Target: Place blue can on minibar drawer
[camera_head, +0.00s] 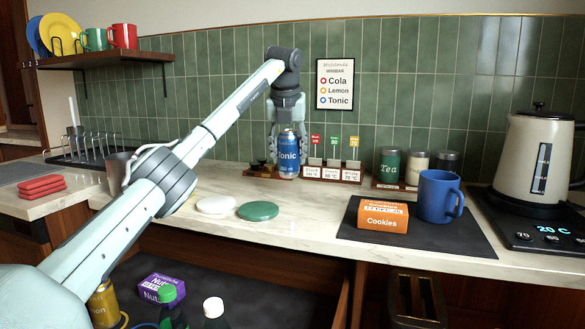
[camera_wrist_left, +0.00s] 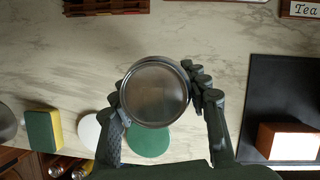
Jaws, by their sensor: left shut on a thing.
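The blue can (camera_head: 289,157), labelled Tonic, is upright in my left gripper (camera_head: 288,128), near the back of the counter. In the left wrist view its round metal top (camera_wrist_left: 155,92) sits between the two fingers (camera_wrist_left: 162,95) of my left gripper, which is shut on it. Whether its base touches the counter is hard to tell. The minibar drawer (camera_head: 255,282) is open below the counter front, with a dark floor. It holds a purple nuts box (camera_head: 162,289), a gold can (camera_head: 103,304) and bottles with green (camera_head: 167,294) and white (camera_head: 213,307) caps. My right gripper is not in view.
White (camera_head: 216,205) and green (camera_head: 258,211) discs lie on the counter. To the right are a cookies box (camera_head: 383,215) and blue mug (camera_head: 439,196) on a dark mat (camera_head: 455,238), then a kettle (camera_head: 533,150).

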